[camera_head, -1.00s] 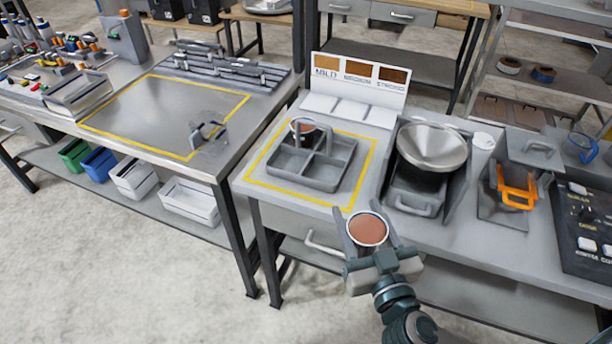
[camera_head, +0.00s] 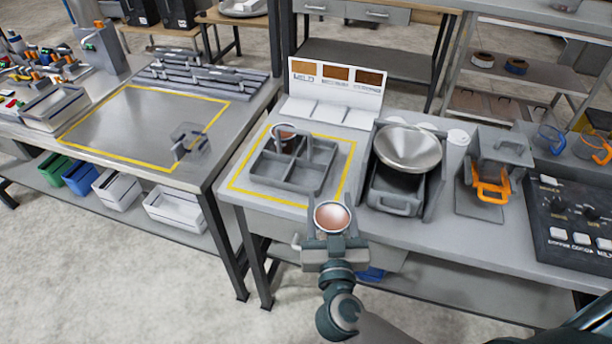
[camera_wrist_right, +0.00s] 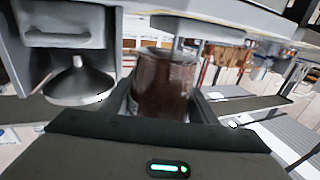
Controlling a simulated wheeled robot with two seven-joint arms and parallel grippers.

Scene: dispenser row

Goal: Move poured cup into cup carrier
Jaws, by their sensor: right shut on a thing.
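My right gripper (camera_head: 330,232) is shut on a clear cup (camera_head: 332,216) filled with brown liquid. It holds the cup in front of the bench's front edge, near the carrier's near right side. The held cup also shows in the right wrist view (camera_wrist_right: 165,84), between the two fingers. The grey cup carrier (camera_head: 292,185) has several compartments and an upright handle, and stands inside a yellow outline. Another cup with brown contents (camera_head: 284,136) is in the carrier's far left compartment. The other visible compartments look empty. My left gripper is not in view.
Right of the carrier stand a dispenser with a metal funnel (camera_head: 407,148), a unit with an orange handle (camera_head: 491,186) and a dark control panel (camera_head: 575,225). Behind the carrier is a sign with brown swatches (camera_head: 336,78).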

